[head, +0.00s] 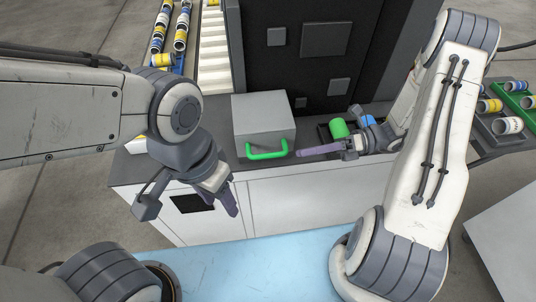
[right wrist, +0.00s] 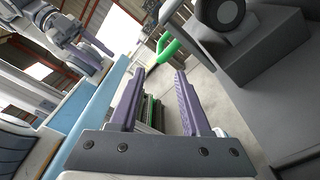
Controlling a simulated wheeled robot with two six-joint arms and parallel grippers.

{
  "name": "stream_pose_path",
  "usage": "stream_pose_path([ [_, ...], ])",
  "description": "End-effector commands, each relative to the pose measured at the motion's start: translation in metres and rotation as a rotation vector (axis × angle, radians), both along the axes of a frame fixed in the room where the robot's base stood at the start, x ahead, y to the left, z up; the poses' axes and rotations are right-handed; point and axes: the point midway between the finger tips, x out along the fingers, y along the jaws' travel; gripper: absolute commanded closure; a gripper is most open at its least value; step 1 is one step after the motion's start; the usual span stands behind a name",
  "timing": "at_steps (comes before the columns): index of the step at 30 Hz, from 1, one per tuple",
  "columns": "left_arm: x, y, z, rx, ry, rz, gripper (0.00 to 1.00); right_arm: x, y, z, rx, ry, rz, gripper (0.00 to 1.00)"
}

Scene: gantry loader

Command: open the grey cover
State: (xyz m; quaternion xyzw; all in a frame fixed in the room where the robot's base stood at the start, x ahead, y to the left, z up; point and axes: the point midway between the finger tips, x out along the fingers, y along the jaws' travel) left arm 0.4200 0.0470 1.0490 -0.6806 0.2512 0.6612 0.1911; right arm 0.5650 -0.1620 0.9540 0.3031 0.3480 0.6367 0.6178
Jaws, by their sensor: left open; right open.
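The grey cover (head: 262,112) is a box-shaped piece on the dark counter top. In the head view it looks shut. Its green handle (head: 268,154) sticks out at the front. In the right wrist view the handle (right wrist: 168,50) shows just past my fingertips, apart from them. My right gripper (head: 300,153) is open and empty, just right of the handle, with its purple fingers pointing left toward it. The wrist view shows its two fingers spread (right wrist: 153,72). My left gripper (head: 232,208) hangs in front of the counter, open and empty, lower left of the handle.
A green cylinder (head: 339,129) and a blue part (head: 367,121) stand right of the cover, close to my right gripper. A dark machine panel (head: 310,75) rises behind. Racks of cans stand at the back left (head: 181,38) and right (head: 509,125).

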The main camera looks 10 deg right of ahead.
Motion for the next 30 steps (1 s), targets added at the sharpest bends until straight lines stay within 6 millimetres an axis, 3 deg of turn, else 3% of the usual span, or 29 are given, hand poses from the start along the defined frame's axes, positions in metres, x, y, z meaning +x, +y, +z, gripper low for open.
stream_pose_path([
  [5,0.000,0.000,0.004,0.000,0.000,0.000,0.50,0.006,0.005,0.003,0.049,0.046,-0.042,0.53],
  [15,0.000,0.000,0.018,0.000,0.000,0.000,0.50,0.004,0.067,0.004,0.046,0.046,-0.034,0.53],
  [21,0.000,0.000,0.023,0.000,0.000,0.000,0.50,0.003,0.093,0.003,0.044,0.042,-0.034,0.53],
  [30,0.000,0.000,0.024,0.000,0.000,0.000,0.50,0.003,0.102,0.001,0.043,0.041,-0.038,0.53],
])
